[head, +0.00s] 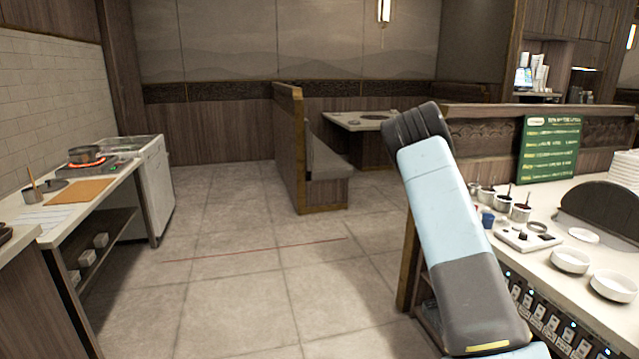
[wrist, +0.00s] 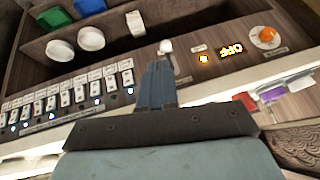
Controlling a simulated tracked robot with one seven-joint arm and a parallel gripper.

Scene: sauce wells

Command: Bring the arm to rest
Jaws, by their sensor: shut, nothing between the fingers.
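My arm (head: 445,200) rises from the bottom right of the head view, bent at a dark joint near the middle. My gripper does not show in the head view. In the wrist view my gripper (wrist: 157,82) has its dark fingers together with nothing held. It points towards a wooden counter front with a row of switches (wrist: 70,103); I cannot tell how far apart they are.
The counter (head: 555,205) at right holds sauce wells (head: 503,205), white bowls (head: 570,261) and a green menu board (head: 551,149). The wrist view shows an orange button (wrist: 267,34) and a shelf with cups (wrist: 90,38). Open floor (head: 240,290) lies left of my arm.

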